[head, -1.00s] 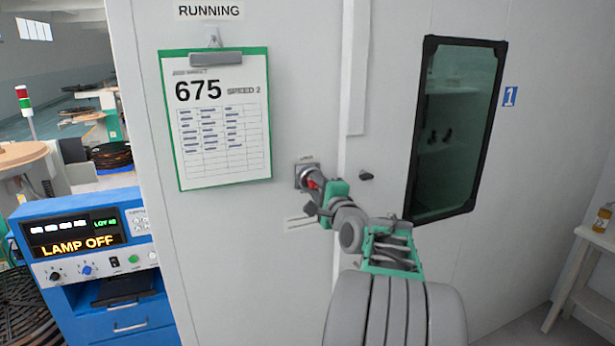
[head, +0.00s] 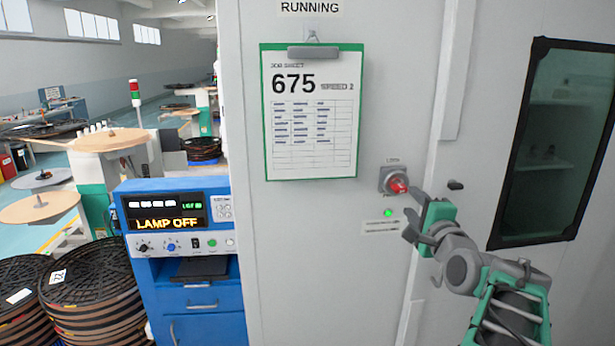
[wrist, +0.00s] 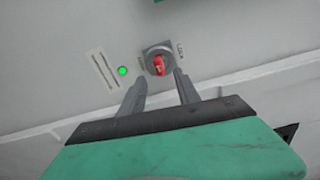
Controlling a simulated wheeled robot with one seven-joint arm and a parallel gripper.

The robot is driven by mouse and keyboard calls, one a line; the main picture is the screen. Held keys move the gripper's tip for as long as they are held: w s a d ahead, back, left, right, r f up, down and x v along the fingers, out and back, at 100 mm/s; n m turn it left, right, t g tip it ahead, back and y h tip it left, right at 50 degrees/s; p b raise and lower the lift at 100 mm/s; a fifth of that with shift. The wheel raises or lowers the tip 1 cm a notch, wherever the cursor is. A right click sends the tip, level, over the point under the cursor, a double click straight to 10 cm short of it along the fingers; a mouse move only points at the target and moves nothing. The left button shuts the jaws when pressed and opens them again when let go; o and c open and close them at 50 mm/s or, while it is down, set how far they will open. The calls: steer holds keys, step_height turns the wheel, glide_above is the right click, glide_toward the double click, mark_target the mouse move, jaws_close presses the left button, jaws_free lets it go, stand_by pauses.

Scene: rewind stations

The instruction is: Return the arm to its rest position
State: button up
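My gripper (head: 416,212) is in front of the white cabinet wall, just right of and below a red rotary knob (head: 398,186) on a grey plate. In the wrist view, my gripper (wrist: 158,88) has its two fingers apart with nothing between them. The red knob (wrist: 158,64) shows just beyond the fingertips, and the fingers look clear of it. A green light (head: 388,213) glows below the knob. My arm reaches in from the lower right of the head view.
A clipboard reading 675 (head: 312,120) hangs left of the knob. A dark-framed window (head: 556,140) is at the right. A blue console (head: 190,250) showing LAMP OFF stands at the left. Stacked reels (head: 90,295) fill the lower left.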

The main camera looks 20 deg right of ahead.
steer(key=s+f+n+g+y, duration=0.1)
steer(key=s+f+n+g, duration=0.25)
steer(key=f, duration=0.55)
steer(key=s+f+n+g+y, duration=0.1)
steer(key=s+f+n+g, duration=0.3)
steer(key=f, duration=0.4)
steer(key=s+a+f+n+g+y, duration=0.2)
steer(key=s+a+f+n+g, duration=0.35)
steer(key=s+f, duration=0.45)
steer(key=w+a+r+n, duration=0.2)
steer(key=a+n, duration=0.2)
steer(key=a, duration=1)
steer(key=w+a+r+n+y, duration=0.1)
steer(key=a+n, duration=0.4)
steer(key=a, duration=0.9)
steer(key=shift+w+a+r+n+y, duration=0.3)
steer(key=shift+w+r, duration=0.15)
steer(key=shift+r, duration=0.05)
